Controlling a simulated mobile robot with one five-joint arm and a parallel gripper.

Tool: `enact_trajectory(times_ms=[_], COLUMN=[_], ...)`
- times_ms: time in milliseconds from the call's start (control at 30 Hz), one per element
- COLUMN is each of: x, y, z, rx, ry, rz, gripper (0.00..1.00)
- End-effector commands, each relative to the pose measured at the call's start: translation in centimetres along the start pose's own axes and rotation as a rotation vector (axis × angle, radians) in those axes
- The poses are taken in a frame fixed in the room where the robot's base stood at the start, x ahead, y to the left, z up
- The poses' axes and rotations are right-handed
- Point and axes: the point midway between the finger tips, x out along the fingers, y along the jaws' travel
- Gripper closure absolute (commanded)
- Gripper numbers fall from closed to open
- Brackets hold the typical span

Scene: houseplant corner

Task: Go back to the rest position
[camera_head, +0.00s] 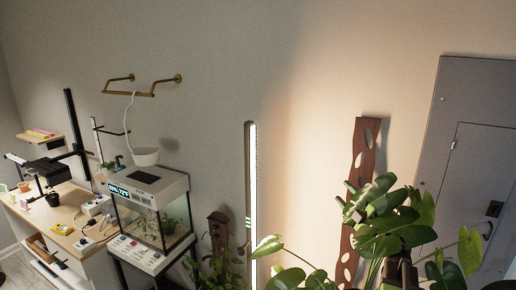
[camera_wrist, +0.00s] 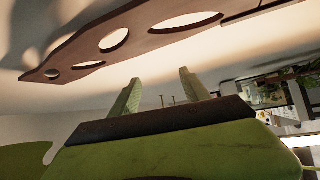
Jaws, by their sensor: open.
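My gripper (camera_wrist: 160,92) shows in the wrist view, its two pale green fingers apart with nothing between them. A dark bar crosses below the fingers, and a broad green surface fills the bottom of that view; I cannot tell whether it is a leaf. A brown board with oval holes (camera_wrist: 112,42) spans the top of the wrist view, beyond the fingertips and apart from them. In the head view the same board (camera_head: 358,165) stands upright against the wall.
A large-leaved plant (camera_head: 383,235) fills the lower right of the head view. A lit vertical lamp (camera_head: 253,190) stands at the middle. A glass terrarium (camera_head: 155,215) and a wooden workbench (camera_head: 65,215) stand at left. A grey wall panel (camera_head: 475,110) is at right.

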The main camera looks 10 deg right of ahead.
Motion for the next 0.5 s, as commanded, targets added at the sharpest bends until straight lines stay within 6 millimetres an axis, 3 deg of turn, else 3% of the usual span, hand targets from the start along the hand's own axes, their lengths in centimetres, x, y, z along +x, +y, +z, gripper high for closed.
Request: enact_trajectory(times_ms=[33, 100, 167, 233, 367, 400, 467, 500], x=[2.9, 6.4, 8.6, 9.9, 8.4, 7.0, 4.2, 1.9], y=[-2.2, -4.4, -7.1, -11.4, -21.1, -24.0, -28.1, -30.4], z=[-2.9, -5.7, -7.8, -9.8, -13.1, -14.0, -15.5, -16.3], rx=[0.067, 0.187, 0.313, 0.476, 0.752, 0.822, 0.916, 0.972], ry=[-0.019, -0.097, -0.194, -0.340, -0.650, -0.749, -0.899, -1.002], rz=[0.031, 0.067, 0.074, 0.043, -0.119, -0.188, -0.302, -0.384], gripper=[0.45, 0.45, 0.45, 0.45, 0.45, 0.45, 0.45, 0.45])
